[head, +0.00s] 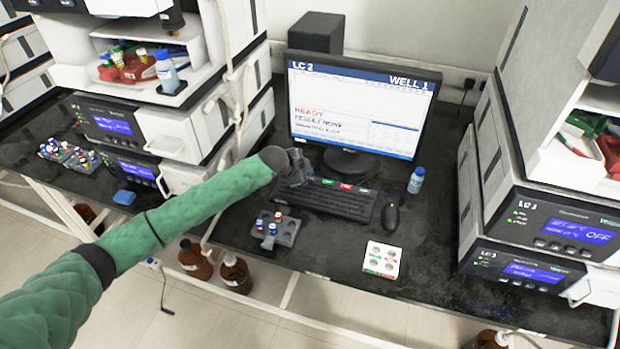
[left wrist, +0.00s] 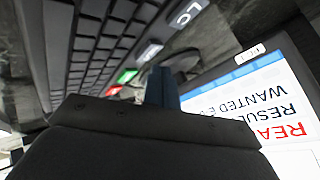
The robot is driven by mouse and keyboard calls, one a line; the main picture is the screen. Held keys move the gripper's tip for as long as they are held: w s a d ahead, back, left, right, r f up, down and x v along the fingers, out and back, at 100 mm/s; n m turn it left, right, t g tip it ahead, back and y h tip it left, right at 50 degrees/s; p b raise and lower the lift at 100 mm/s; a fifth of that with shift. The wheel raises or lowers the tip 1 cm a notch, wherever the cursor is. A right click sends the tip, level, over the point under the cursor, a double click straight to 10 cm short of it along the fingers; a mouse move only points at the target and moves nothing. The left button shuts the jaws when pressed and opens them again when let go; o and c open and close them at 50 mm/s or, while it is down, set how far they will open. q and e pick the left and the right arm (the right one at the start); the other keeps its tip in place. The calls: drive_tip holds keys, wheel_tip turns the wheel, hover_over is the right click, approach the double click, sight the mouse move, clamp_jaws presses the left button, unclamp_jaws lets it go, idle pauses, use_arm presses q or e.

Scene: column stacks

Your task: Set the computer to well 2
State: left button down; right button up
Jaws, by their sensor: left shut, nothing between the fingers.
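The computer monitor (head: 355,105) stands at the back of the black bench. Its screen reads "LC 2", "WELL 1" and a red "READY", with smaller lines below. The black keyboard (head: 345,204) lies in front of it, with green, red and white labelled keys. My left gripper (head: 299,178) is shut and empty, over the keyboard's left back part. In the left wrist view its finger (left wrist: 160,86) shows close to the keyboard (left wrist: 100,45), near the green key (left wrist: 127,76) and white keys. I cannot tell whether it touches a key. My right gripper is out of view.
A mouse (head: 390,217) lies right of the keyboard, with a small blue-white bottle (head: 416,180) behind it. A grey vial rack (head: 283,229) and a white labelled tray (head: 382,260) are in front. Instrument stacks (head: 540,235) flank the bench.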

use_arm(q)
drive_tip(key=shift+f, duration=0.85)
idle(1.3)
drive_tip(key=shift+r, duration=0.1)
drive_tip(key=shift+r+p, duration=0.6)
drive_tip(key=shift+r, duration=0.15)
drive_tip(key=shift+r+p, duration=1.8)
drive_tip(key=shift+r, duration=0.7)
